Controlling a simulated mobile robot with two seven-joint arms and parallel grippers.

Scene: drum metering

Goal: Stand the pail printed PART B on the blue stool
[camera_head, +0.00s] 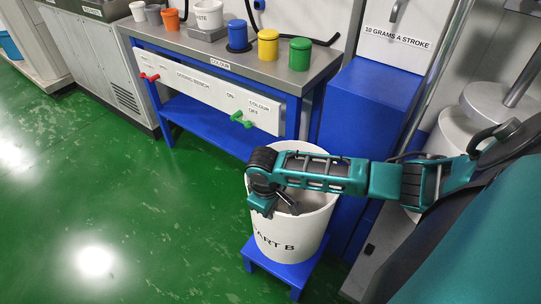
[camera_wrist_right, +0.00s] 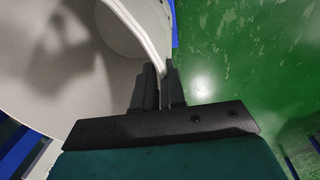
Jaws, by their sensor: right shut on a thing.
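The white pail printed PART B (camera_head: 305,234) is upright over the blue stool (camera_head: 288,273), and its base appears to sit on the stool's top. Part of the lettering shows on its front; the start is cut off by the pail's curve or my gripper. My right gripper (camera_head: 268,207) is at the pail's left rim and is shut on it. In the right wrist view the fingers (camera_wrist_right: 159,84) pinch the pail's wall (camera_wrist_right: 148,30), one inside and one outside. The inside looks pale and partly shaded. My left gripper is not in view.
A grey-topped bench (camera_head: 215,50) with coloured pots (camera_head: 268,45) stands behind. A white drum (camera_head: 450,133) stands at the right. The green floor (camera_head: 110,200) at the left is clear.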

